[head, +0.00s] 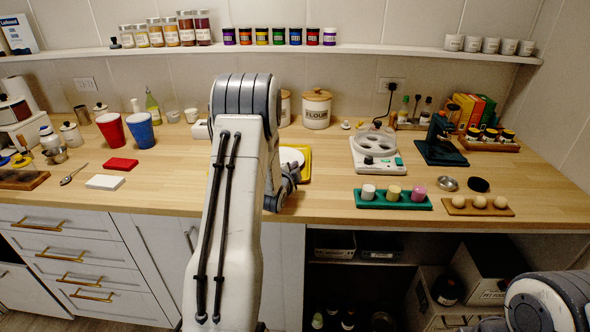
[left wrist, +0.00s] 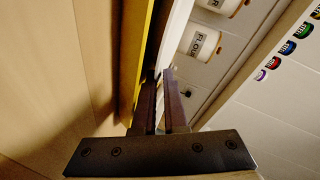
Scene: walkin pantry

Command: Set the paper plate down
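The white paper plate (head: 292,157) shows partly from behind my left arm in the head view, over a yellow tray (head: 306,166) on the wooden counter. In the left wrist view the plate (left wrist: 176,38) is a thin white band running up from between my fingertips, with the yellow tray (left wrist: 135,60) close beside it. My left gripper (left wrist: 160,78) appears shut on the plate's rim. In the head view the arm hides much of the plate, and whether the plate touches the tray is unclear. My right gripper is out of view.
A flour canister (head: 316,110) stands behind the plate. A white appliance (head: 376,153) and a green tray of small jars (head: 393,199) lie to the right. A red block (head: 120,164) and white block (head: 105,182) lie left. Counter between the white block and my arm is clear.

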